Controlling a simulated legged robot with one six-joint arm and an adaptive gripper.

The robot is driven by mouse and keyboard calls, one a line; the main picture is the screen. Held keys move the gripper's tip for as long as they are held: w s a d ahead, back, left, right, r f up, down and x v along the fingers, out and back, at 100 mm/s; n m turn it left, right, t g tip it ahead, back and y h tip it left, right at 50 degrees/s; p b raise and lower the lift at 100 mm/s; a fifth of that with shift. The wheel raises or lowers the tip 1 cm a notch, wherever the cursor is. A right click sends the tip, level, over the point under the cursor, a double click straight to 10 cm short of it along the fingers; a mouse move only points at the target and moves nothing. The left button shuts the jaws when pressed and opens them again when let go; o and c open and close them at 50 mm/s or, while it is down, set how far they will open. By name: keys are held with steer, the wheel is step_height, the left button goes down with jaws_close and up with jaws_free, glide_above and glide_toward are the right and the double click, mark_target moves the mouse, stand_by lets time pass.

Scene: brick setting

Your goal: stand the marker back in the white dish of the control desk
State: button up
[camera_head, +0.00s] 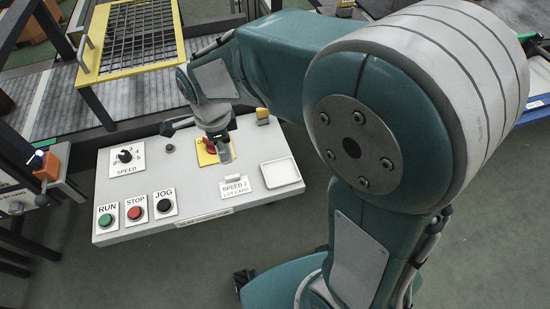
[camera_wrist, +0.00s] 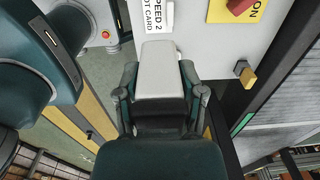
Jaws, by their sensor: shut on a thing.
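The control desk (camera_head: 120,190) is a pale grey panel. The white dish (camera_head: 280,172) is a shallow square tray near its right end, with no marker seen standing in it.
RUN, STOP and JOG buttons (camera_head: 135,212) and a speed knob (camera_head: 125,156) sit left. A yellow-framed grate (camera_head: 135,72) stands behind.

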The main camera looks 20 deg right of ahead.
steer(key=d+f, duration=0.3)
steer(key=d, duration=0.1)
steer(key=d+f, duration=0.3)
steer(key=d, duration=0.2)
steer(key=d+f, duration=0.3)
steer(key=d, duration=0.1)
steer(key=shift+w+d+f, duration=0.2)
steer(key=shift+w+d, duration=0.1)
steer(key=shift+d+f, duration=0.2)
steer(key=shift+f, duration=1.6)
steer(key=o, duration=0.9)
